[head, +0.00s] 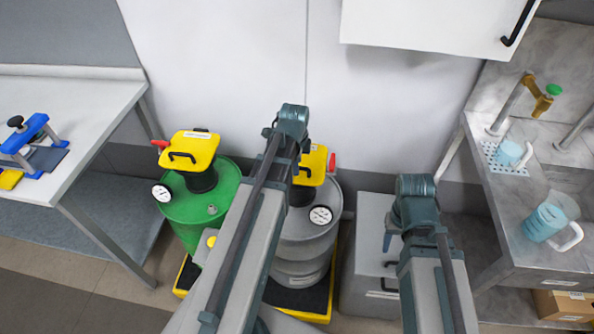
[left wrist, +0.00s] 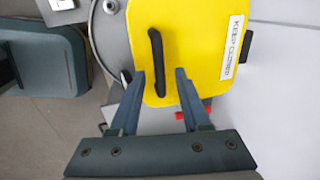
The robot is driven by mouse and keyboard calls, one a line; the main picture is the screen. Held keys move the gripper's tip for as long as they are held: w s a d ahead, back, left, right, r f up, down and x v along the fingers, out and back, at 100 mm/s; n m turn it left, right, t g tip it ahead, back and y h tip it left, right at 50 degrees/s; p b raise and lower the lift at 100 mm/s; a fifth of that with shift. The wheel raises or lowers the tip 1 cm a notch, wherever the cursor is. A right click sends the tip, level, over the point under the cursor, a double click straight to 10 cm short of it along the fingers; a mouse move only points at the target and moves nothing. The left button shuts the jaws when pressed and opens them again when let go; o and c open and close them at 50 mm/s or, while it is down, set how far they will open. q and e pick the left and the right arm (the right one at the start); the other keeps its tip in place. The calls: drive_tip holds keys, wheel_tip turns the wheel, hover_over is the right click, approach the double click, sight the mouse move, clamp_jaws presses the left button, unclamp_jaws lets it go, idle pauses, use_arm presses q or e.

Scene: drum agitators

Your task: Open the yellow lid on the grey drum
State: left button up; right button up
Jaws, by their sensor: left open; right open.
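The grey drum (head: 304,250) stands behind my left arm, which hides part of it. Its yellow lid (head: 316,163) lies flat on top, with a red piece (head: 332,162) at its side. In the left wrist view, the yellow lid (left wrist: 190,35) carries a black bar handle (left wrist: 157,60) and a "KEEP CLOSED" label (left wrist: 234,45). My left gripper (left wrist: 157,76) is open, with its fingertips over the lid's edge on either side of the handle's near end; contact cannot be told. My right gripper (head: 388,241) is open and empty, right of the grey drum, mostly hidden by its wrist.
A green drum (head: 212,210) with its own yellow lid (head: 190,151) stands close on the left. A grey cabinet (head: 366,235) is right of the grey drum. Tables stand at left (head: 90,125) and right (head: 510,235), the right one with blue jugs. A wall is behind.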

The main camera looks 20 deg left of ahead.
use_arm(q)
drive_tip(key=shift+f, duration=0.2)
clamp_jaws()
drive_tip(key=shift+w, duration=0.1)
idle(1.3)
